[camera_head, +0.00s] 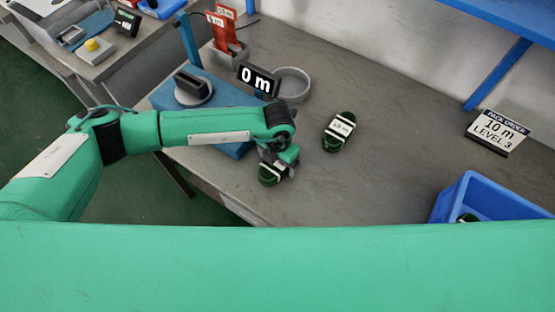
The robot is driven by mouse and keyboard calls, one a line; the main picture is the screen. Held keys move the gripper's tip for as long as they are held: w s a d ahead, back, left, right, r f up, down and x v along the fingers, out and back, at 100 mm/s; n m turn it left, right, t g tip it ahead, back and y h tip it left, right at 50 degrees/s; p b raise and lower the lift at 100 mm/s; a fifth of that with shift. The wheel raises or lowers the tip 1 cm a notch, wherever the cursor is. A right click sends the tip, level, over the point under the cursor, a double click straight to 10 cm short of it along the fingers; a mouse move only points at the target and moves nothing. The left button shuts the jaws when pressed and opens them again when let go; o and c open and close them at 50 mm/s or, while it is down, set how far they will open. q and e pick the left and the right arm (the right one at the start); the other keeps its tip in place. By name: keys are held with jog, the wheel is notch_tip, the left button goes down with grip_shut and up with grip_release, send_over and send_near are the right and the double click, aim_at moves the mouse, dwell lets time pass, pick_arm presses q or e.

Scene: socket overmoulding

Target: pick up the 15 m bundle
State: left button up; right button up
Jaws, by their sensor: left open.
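A dark green bundle (332,142) with a white label band lies in the open on the grey table. The label print is too small to read surely. A second dark green bundle (268,180) with a pale band lies near the table's front edge. My left gripper (278,167) is open at this second bundle and partly covers it; I cannot tell whether its fingers touch it. Which bundle is the 15 m one does not show clearly. My right gripper is not in view.
A blue crate (448,198) with a green bundle inside stands at the right. A sign (497,130) reads 10 m, level 3. Behind my left arm are a 0 m display (259,79), a grey ring (292,84) and red holders (222,35). The table's middle right is clear.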

pick_arm(q)
jog(key=shift+f, duration=0.25)
jog(key=c, duration=1.3)
jog(key=shift+r, duration=0.2)
